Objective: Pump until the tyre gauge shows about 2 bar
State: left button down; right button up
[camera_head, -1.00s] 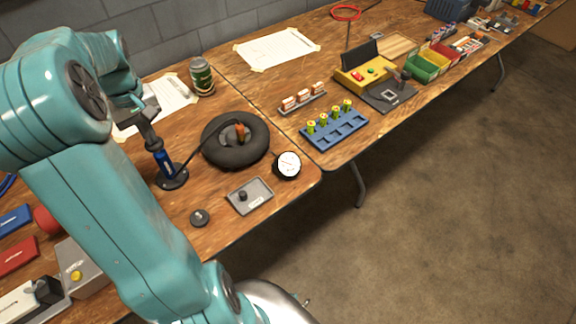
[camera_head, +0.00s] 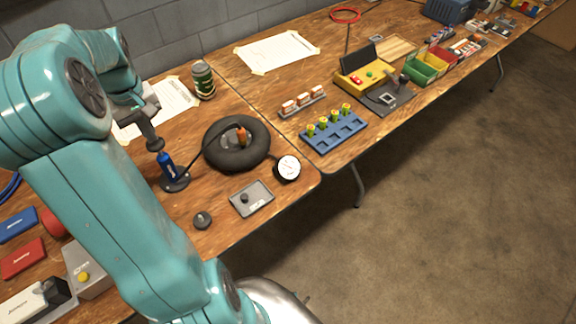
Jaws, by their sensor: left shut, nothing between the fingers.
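The hand pump (camera_head: 168,167) has a blue barrel on a dark round foot and stands upright on the table, left of the tyre. My left gripper (camera_head: 150,138) is shut at the top of the pump; my own arm and wrist partly cover the handle. I cannot tell whether the fingers touch it. The black tyre (camera_head: 252,158) lies flat with an orange-brown piece at its middle. A dark hose runs from the pump to the tyre. The round white-faced gauge (camera_head: 287,168) sits right of the tyre; its reading is too small to tell. My right gripper is not in view.
A grey tray (camera_head: 262,193) and a dark round knob (camera_head: 203,221) lie in front of the tyre. A blue rack (camera_head: 338,139) is on the right-hand table. My left arm covers much of the left side.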

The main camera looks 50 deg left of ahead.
pick_arm(q)
jog(key=shift+f, duration=0.1)
jog(key=shift+f+b, duration=1.2)
jog(key=shift+f, duration=0.35)
notch_tip(320, 180, up, 4)
jog(key=p, duration=0.3)
jog(key=shift+f, duration=0.35)
